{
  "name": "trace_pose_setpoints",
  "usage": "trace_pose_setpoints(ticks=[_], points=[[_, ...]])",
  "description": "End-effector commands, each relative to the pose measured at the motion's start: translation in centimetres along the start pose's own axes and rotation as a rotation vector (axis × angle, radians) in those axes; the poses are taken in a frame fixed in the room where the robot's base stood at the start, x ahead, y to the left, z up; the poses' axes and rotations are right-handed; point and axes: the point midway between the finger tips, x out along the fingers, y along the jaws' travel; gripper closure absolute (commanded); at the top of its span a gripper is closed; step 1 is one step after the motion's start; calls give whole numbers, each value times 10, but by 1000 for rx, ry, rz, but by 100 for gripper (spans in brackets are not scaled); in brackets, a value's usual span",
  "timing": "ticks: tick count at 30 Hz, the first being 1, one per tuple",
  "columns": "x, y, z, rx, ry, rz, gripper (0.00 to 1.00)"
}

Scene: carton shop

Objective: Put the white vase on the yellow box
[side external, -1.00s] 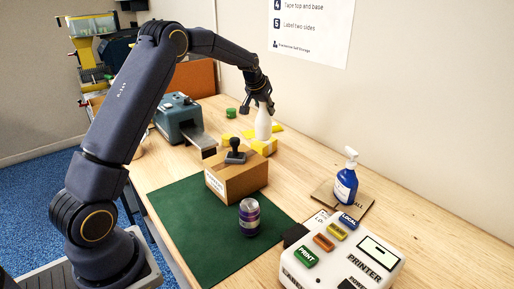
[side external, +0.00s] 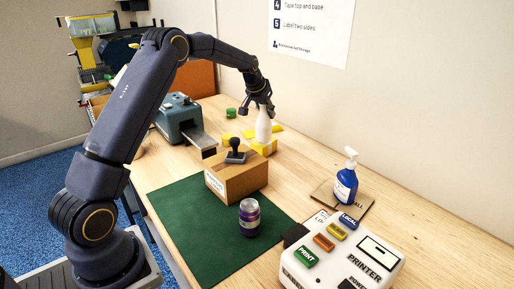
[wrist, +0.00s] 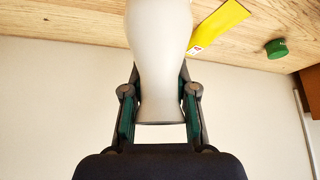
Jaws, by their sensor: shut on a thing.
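My gripper (side external: 262,108) is shut on the white vase (side external: 264,127), holding it upright near its top. In the wrist view the pale vase (wrist: 160,55) fills the space between the two fingers (wrist: 160,118). The yellow box (side external: 263,147) is directly below the vase, partly hidden behind the cardboard carton. The vase's base is at or just above the box's top; I cannot tell whether they touch.
A teal machine (side external: 177,115) is left, a green roll (side external: 231,112) behind.

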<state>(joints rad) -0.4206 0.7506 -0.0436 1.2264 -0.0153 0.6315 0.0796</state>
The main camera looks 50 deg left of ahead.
Motion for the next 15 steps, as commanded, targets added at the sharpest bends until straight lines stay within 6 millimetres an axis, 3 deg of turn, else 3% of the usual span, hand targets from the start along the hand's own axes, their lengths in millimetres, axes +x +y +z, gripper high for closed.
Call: trace_pose_setpoints(ticks=[4,14,15], points=[[18,0,10,0,0,0,100],[20,0,12,0,1,0,100],[22,0,13,0,0,0,72]])
